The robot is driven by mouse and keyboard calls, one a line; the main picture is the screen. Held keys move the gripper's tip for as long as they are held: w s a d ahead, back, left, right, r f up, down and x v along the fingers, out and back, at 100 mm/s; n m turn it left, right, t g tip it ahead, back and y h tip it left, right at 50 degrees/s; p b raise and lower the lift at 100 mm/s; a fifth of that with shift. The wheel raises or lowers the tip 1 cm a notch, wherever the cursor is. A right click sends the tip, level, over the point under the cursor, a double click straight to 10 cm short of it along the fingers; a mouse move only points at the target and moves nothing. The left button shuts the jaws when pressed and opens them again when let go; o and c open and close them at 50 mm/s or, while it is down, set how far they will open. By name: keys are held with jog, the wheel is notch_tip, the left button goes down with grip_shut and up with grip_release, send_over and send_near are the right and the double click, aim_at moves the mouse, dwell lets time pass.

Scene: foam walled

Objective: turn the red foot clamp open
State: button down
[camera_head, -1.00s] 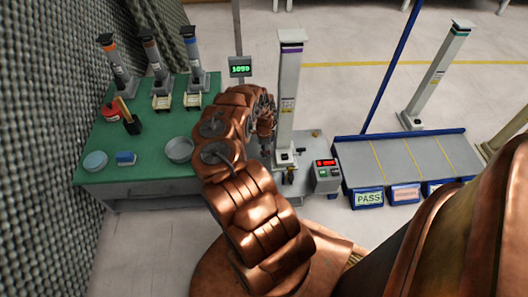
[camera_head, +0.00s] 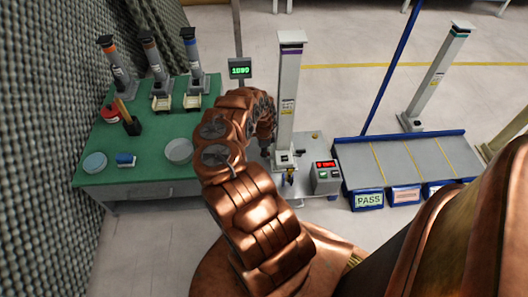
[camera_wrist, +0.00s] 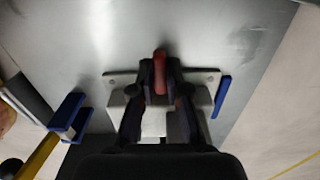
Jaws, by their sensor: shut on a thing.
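The red foot clamp (camera_wrist: 159,72) shows in the wrist view as a short red lever, upright in the picture, at a pale base plate (camera_wrist: 203,78) on a grey surface. My gripper (camera_wrist: 158,82) has its two dark fingers on either side of the lever and is shut on it. The lower part of the clamp is hidden between the fingers. In the head view my copper arm reaches to the left side of the grey column with a purple band (camera_head: 288,105). The gripper tips and the clamp cannot be made out there.
A green bench (camera_head: 150,150) with several small columns and dishes stands at left. A control box with a red display (camera_head: 326,178) is right of the column. A grey table (camera_head: 410,160) with blue edges stands further right. A blue part (camera_wrist: 222,96) is close beside the base plate.

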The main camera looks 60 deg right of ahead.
jog(key=shift+n, duration=0.4)
jog(key=n, duration=0.3)
jog(key=shift+n, duration=0.4)
jog(key=n, duration=0.4)
jog(key=shift+s, duration=0.15)
jog(key=n, duration=0.5)
jog(key=shift+s+n+b, duration=0.15)
jog(key=shift+n+b, duration=0.7)
jog(key=shift+n, duration=1.25)
jog(key=c, duration=1.2)
grip_release()
jog(key=shift+o, duration=0.2)
